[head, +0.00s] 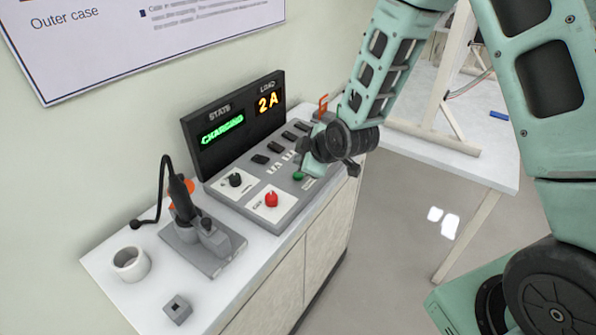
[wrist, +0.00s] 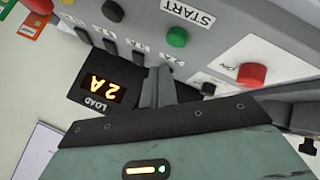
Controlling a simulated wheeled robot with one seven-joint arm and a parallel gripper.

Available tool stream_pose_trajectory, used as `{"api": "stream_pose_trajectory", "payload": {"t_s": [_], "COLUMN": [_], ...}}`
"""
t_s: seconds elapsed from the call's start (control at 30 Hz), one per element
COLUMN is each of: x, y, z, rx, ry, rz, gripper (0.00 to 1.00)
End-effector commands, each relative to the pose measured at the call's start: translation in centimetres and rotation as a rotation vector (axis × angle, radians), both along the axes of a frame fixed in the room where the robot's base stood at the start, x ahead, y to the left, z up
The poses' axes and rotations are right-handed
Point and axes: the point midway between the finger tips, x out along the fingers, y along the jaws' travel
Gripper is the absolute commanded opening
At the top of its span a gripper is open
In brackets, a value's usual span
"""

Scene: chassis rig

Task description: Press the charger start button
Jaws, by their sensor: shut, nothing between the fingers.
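The charger (head: 257,214) is a grey sloped box on the bench with a black display behind it. The display (head: 232,123) reads "CHARGING" in green and "2 A" in orange. The green start button (head: 298,176) is on the charger's right part; it also shows in the wrist view (wrist: 177,37) beside the word START. My gripper (head: 306,157) is shut and empty over the charger's right part, close to the green button in the head view. In the wrist view its closed fingers (wrist: 160,78) are apart from the green button in the picture. I cannot tell its height above the panel.
A red button (head: 271,199) and a black knob (head: 235,180) are left of the green button. Several black switches (head: 275,147) line the panel's back.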

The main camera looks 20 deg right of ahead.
Motion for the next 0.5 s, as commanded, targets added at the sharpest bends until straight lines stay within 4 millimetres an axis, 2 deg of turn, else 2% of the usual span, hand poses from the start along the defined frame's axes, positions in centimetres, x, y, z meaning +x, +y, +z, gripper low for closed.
{"api": "stream_pose_trajectory", "payload": {"t_s": [0.03, 0.23, 0.5], "x": [0.0, 0.0, 0.0], "y": [0.0, 0.0, 0.0], "z": [1.0, 2.8, 3.2], "rx": [-0.001, -0.001, -0.001], "ry": [-0.001, 0.0, 0.001], "rz": [0.0, 0.0, -0.001], "gripper": [0.0, 0.0, 0.0]}}
